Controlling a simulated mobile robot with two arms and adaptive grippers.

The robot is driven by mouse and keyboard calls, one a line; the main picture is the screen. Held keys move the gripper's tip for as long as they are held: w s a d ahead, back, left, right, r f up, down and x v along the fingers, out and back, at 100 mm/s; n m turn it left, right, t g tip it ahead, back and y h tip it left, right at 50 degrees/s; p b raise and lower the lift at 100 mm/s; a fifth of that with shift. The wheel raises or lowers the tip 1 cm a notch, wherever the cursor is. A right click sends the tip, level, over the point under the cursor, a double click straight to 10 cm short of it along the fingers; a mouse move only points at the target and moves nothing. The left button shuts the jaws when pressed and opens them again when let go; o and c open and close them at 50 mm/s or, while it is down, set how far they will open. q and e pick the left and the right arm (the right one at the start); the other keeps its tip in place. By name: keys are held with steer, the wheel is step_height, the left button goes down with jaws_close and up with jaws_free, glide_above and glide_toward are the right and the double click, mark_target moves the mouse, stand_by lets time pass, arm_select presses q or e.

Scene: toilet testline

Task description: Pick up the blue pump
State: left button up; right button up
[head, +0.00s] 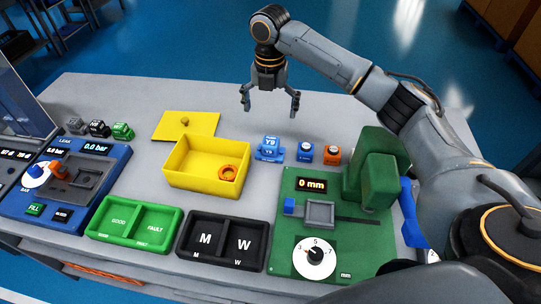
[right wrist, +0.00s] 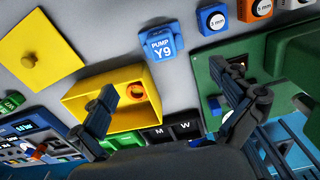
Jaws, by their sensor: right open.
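The blue pump (head: 270,149), with white lettering, sits on the grey table just right of the yellow box. In the right wrist view the pump (right wrist: 161,42) reads "PUMP Y9" and lies beyond the fingertips, roughly between them in left-right position. My right gripper (head: 270,108) is open and empty, fingers pointing down, above the back part of the table, behind the pump and apart from it. It also shows in the right wrist view (right wrist: 163,82) with its fingers spread wide. My left gripper is in neither view.
A small blue block (head: 305,152) and an orange block (head: 332,155) stand close right of the pump. The open yellow box (head: 180,184) holds an orange ring. Its flat yellow lid (head: 170,127) lies behind. A green measuring station (head: 290,240) and a black M/W tray (head: 187,240) are in front.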

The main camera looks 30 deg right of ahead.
mark_target(270, 141)
step_height(270, 141, down, 8)
steer(key=shift+p, duration=0.3)
steer(key=f, duration=0.3)
steer(key=f+p, duration=0.1)
steer(key=shift+s+a+f, duration=0.1)
steer(key=shift+s+f, duration=0.2)
steer(key=shift+f, duration=0.45)
steer(key=shift+c, duration=0.2)
